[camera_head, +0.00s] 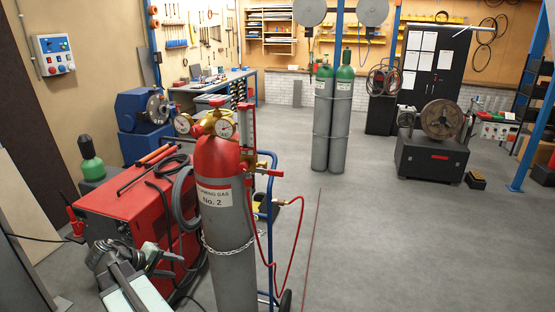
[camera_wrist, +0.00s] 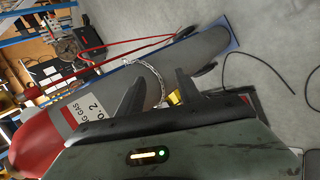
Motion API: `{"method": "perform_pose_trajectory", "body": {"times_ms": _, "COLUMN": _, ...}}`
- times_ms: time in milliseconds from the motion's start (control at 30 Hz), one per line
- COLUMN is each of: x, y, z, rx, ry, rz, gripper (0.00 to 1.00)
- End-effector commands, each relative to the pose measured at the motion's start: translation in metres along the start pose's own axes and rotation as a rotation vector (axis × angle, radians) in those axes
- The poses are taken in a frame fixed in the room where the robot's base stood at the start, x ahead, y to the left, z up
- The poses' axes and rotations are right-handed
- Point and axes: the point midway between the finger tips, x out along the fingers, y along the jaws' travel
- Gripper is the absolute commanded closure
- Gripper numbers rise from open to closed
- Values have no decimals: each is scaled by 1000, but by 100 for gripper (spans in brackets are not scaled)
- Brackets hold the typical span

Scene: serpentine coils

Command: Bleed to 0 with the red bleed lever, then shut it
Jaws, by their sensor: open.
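A grey gas cylinder (camera_head: 230,265) with a red top and a "No. 2" label stands at centre left in the head view. Two round gauges, one on the left (camera_head: 183,123) and one on the right (camera_head: 225,128), sit on its brass regulator (camera_head: 212,118); their readings are too small to tell. A red lever-like handle (camera_head: 266,172) sticks out right of the cylinder's shoulder. My gripper (camera_wrist: 160,78) is open and empty, with the cylinder (camera_wrist: 190,55) lying beyond its fingers in the wrist view. In the head view it is low left, apart from the handle. The wrist view does not show gauges or handle.
A red machine (camera_head: 135,210) with a black cable stands left of the cylinder. A chain (camera_head: 232,250) rings the cylinder on a blue trolley (camera_head: 268,215). A red hose (camera_head: 300,225) hangs at its right. The floor (camera_head: 400,240) to the right is clear.

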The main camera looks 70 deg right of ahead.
Motion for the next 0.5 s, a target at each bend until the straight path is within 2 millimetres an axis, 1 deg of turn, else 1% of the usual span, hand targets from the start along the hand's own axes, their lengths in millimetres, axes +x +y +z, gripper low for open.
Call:
{"method": "perform_pose_trajectory", "body": {"times_ms": 33, "x": 10, "y": 78, "z": 5, "rx": 45, "ry": -51, "rz": 122, "gripper": 58}}
{"method": "perform_pose_trajectory", "body": {"times_ms": 67, "x": 18, "y": 117, "z": 11, "rx": 65, "ry": -80, "rz": 202, "gripper": 58}}
{"method": "perform_pose_trajectory", "body": {"times_ms": 100, "x": 26, "y": 166, "z": 22, "rx": 86, "ry": -120, "rz": 303, "gripper": 58}}
{"method": "perform_pose_trajectory", "body": {"times_ms": 167, "x": 33, "y": 232, "z": 39, "rx": 107, "ry": -180, "rz": 440, "gripper": 58}}
{"method": "perform_pose_trajectory", "body": {"times_ms": 200, "x": 36, "y": 269, "z": 51, "rx": 116, "ry": -218, "rz": 519, "gripper": 58}}
{"method": "perform_pose_trajectory", "body": {"times_ms": 300, "x": 36, "y": 335, "z": 76, "rx": 122, "ry": -294, "rz": 672, "gripper": 58}}
{"method": "perform_pose_trajectory", "body": {"times_ms": 333, "x": 35, "y": 348, "z": 82, "rx": 121, "ry": -310, "rz": 704, "gripper": 58}}
{"method": "perform_pose_trajectory", "body": {"times_ms": 400, "x": 34, "y": 367, "z": 90, "rx": 119, "ry": -336, "rz": 756, "gripper": 58}}
{"method": "perform_pose_trajectory", "body": {"times_ms": 500, "x": 34, "y": 376, "z": 95, "rx": 117, "ry": -348, "rz": 783, "gripper": 58}}
